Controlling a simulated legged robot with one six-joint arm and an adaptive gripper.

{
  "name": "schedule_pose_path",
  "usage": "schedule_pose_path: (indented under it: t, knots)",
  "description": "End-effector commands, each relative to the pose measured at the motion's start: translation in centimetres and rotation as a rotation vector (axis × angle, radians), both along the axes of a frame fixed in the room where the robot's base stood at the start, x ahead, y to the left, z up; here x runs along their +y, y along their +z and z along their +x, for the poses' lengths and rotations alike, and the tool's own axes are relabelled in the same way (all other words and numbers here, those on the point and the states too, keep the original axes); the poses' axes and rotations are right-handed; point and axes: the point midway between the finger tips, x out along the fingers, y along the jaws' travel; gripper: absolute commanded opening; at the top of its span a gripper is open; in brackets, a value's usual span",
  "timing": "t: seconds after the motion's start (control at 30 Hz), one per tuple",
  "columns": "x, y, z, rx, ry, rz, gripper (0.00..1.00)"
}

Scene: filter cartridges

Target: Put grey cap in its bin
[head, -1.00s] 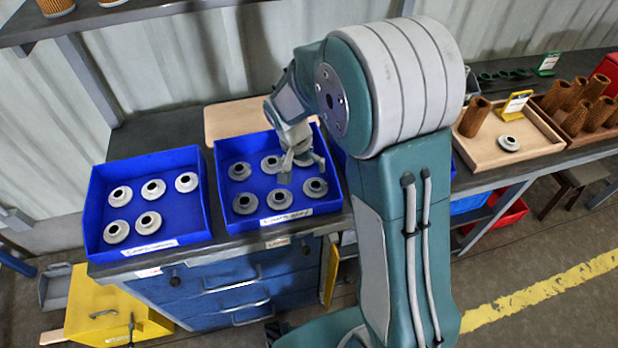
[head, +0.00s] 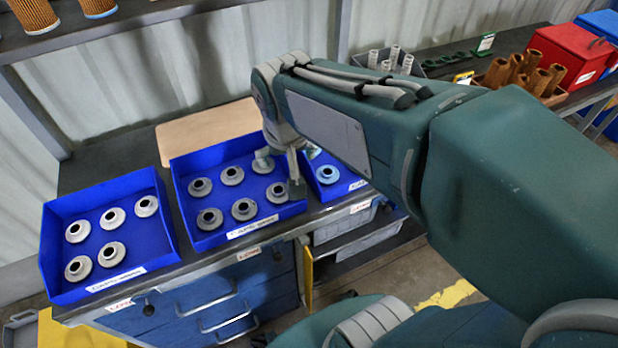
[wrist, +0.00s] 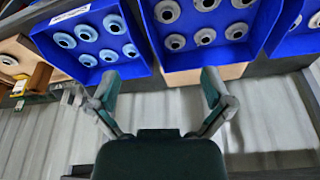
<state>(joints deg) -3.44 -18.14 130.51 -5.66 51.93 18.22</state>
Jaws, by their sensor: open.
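Several grey caps lie flat in the middle blue bin (head: 185,238), among them a front cap (head: 244,209); the bin and its caps also show at the top of the wrist view (wrist: 180,75). My gripper (head: 281,174) is above the right part of this bin, with its fingers spread and nothing between them. The wrist view shows both fingers apart and empty (wrist: 160,88). One more pale cap (wrist: 8,60) lies in the wooden tray (wrist: 22,48) at the left of the wrist view; my arm hides it in the head view.
A left blue bin (head: 52,255) holds several pale grey caps. A right blue bin holds bluish caps (head: 327,174), mostly behind my arm. A tan board (head: 190,128) lies behind the middle bin. Brown cartridges (head: 530,70) and a red box (head: 570,52) stand at right.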

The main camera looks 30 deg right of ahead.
Motion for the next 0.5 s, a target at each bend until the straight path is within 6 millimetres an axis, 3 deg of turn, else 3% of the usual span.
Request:
schedule_pose_path:
  t: [0.1,0.3,0.5]
  knots:
    - [-0.3,1.5,-3.1,-0.069,0.062,0.003,1.00]
    - [-0.5,2.4,-7.4,-0.164,0.161,-0.008,1.00]
    - [-0.5,2.4,-9.1,-0.204,0.206,-0.018,1.00]
